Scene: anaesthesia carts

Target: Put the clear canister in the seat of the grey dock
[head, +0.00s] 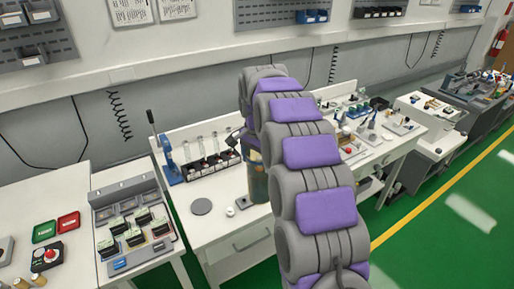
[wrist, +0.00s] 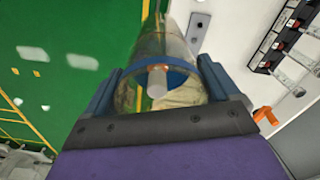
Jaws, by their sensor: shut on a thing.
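The clear canister (wrist: 165,45) shows in the wrist view as a see-through cylinder with a blue ring and a pale stem at its near end. My gripper (wrist: 157,82) is shut on it, with one blue finger on each side. In the head view the canister (head: 258,184) hangs upright below my gripper, in front of the white bench, partly hidden by my arm. I cannot tell its height above the bench top. A grey fixture with several black and green blocks (head: 120,262) stands on the left bench. I cannot tell whether it is the grey dock.
A flat grey disc (head: 201,206) and a small white round part (head: 230,211) lie on the white bench (head: 222,229). Small parts crowd the bench right of my arm.

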